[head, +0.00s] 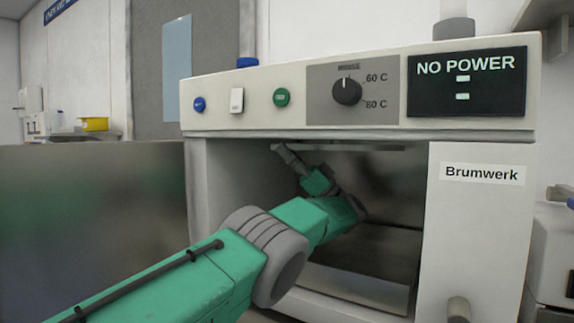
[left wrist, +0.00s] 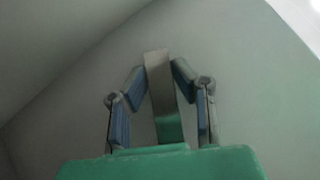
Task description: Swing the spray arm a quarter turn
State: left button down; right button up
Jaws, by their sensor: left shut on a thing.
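The spray arm looks to be the thin flat grey bar (head: 355,147) just under the ceiling of the open washer chamber (head: 385,185). It lies across the opening, its left end near my gripper. My left gripper (head: 284,153) reaches up and left inside the chamber, its tip near that left end. In the left wrist view the metal bar (left wrist: 158,75) stands between the two blue-padded fingers of my gripper (left wrist: 158,78), which are shut on it. Its lower part looks green. The bar's pivot cannot be made out. My right gripper is not in view.
The washer front panel (head: 220,118) has a dial (head: 347,91), buttons and a "NO POWER" display (head: 467,80). A white side panel (head: 475,235) with a grey knob (head: 458,309) bounds the opening on the right. The chamber floor (head: 360,285) is clear.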

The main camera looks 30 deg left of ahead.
pick_arm(q)
jog(key=shift+s+d+f+n+g+h+b, duration=0.1)
jog(key=shift+s+d+n+g+h+b, duration=0.15)
jog(key=shift+n+g+h+b, duration=0.25)
jog(key=shift+s+d+f+n+g+h+b, duration=0.1)
jog(key=shift+s+g+h+b, duration=0.25)
jog(key=shift+g, duration=0.35)
jog(key=shift+r+b, duration=0.15)
jog(key=shift+b, duration=0.2)
jog(key=shift+d+g, duration=0.1)
jog(key=shift+g, duration=0.3)
jog(key=c, duration=1.4)
grip_release()
jog(key=shift+o, duration=0.2)
jog(key=shift+d, duration=0.1)
jog(key=shift+r, duration=0.1)
